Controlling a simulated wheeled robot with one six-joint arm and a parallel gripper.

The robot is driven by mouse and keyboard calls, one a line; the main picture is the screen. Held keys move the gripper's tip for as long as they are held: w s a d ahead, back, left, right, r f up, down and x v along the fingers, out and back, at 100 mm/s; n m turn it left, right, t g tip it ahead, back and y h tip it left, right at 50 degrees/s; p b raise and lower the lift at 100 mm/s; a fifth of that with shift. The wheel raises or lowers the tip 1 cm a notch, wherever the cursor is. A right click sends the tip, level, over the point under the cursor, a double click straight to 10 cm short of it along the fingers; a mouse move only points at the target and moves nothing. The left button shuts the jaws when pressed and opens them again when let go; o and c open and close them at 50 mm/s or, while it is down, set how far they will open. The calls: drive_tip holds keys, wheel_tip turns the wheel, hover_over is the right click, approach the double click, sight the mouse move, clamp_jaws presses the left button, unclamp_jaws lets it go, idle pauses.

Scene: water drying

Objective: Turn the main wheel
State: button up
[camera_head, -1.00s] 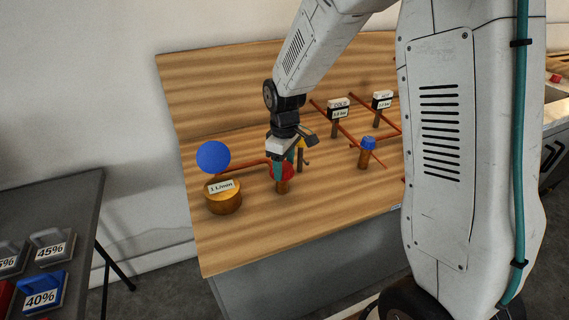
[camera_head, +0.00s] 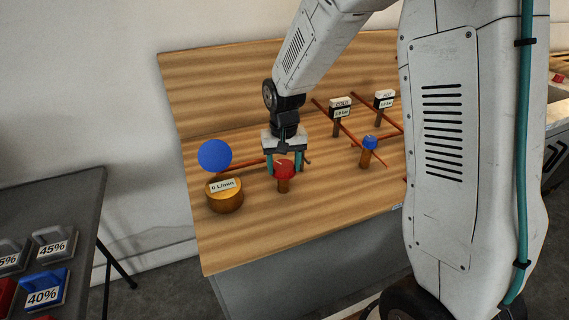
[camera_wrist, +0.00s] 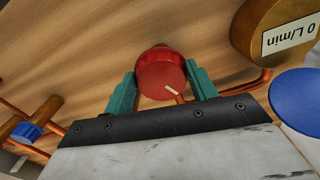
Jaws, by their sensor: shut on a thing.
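The red wheel (camera_head: 284,170) sits on a short copper post on the wooden board. My gripper (camera_head: 285,165) is over it, with a teal finger on either side, shut on its rim. In the wrist view the red wheel (camera_wrist: 162,75) sits between the two fingertips (camera_wrist: 161,85), and a pale mark shows on its face. A round brass gauge (camera_head: 224,196) to its left reads "0 L/min"; it also shows in the wrist view (camera_wrist: 262,25). What stands right behind my gripper is mostly hidden.
Copper pipes cross the board (camera_head: 230,250). A dark table (camera_head: 75,200) is at left.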

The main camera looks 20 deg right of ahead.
sight(284, 167)
drive_tip(key=shift+w+m, duration=0.15)
drive_tip(key=shift+m, duration=0.65)
drive_tip(key=o, duration=1)
wheel_tip(284, 167, up, 8)
drive_tip(key=shift+f, duration=0.1)
